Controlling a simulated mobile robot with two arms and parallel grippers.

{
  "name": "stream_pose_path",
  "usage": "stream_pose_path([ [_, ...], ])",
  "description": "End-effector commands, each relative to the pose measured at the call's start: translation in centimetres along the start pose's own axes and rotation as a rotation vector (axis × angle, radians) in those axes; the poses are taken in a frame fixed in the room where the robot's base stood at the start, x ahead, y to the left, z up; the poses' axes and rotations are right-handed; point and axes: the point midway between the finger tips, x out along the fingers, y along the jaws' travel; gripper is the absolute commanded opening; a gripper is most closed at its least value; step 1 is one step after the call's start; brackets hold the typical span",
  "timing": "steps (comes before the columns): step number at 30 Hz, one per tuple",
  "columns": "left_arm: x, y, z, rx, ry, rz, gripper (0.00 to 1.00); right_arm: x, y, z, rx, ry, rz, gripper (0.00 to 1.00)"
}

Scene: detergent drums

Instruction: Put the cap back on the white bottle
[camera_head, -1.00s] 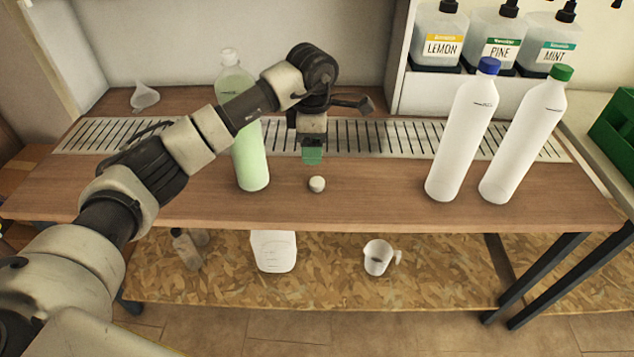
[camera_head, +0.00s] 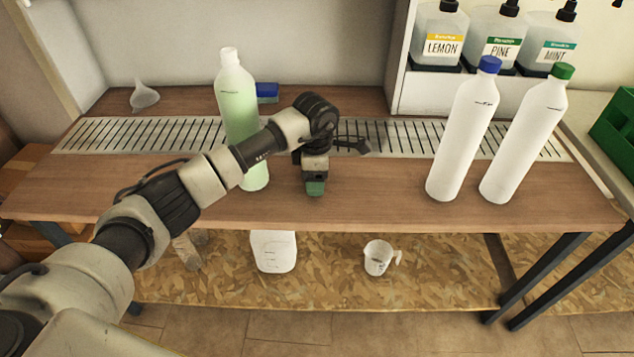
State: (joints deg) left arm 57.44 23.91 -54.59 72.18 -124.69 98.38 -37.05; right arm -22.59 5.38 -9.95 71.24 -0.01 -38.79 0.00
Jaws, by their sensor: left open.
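A translucent bottle (camera_head: 236,95) with pale green liquid stands upright at the centre left of the table; its narrow white top shows no coloured cap. Two white bottles stand at the right, one with a blue cap (camera_head: 489,65), one with a green cap (camera_head: 561,72). My left gripper (camera_head: 315,188) points down, open, right of the green-liquid bottle, low over the tabletop. My right gripper is not in view.
A slotted metal grate (camera_head: 400,138) runs along the table's back. A blue block (camera_head: 267,92) and a funnel (camera_head: 144,96) lie behind. Labelled bottles stand on a shelf at the back right. A jug (camera_head: 378,258) and a white container (camera_head: 274,251) are on the lower shelf.

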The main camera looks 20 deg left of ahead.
Motion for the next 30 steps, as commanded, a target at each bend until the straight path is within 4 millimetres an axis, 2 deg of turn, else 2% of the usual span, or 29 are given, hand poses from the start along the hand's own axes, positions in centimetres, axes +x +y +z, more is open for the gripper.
stream_pose_path([
  [3,0.81,-0.01,0.00,0.000,0.000,0.000,0.66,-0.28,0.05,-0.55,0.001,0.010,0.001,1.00],
  [13,0.84,0.00,0.01,0.001,0.000,0.001,0.66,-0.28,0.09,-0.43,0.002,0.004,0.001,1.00],
  [24,0.83,0.00,0.01,0.001,0.000,0.001,0.14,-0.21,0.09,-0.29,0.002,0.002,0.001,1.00],
  [30,0.83,0.00,0.00,0.001,0.000,0.001,0.13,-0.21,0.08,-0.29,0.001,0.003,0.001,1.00],
])
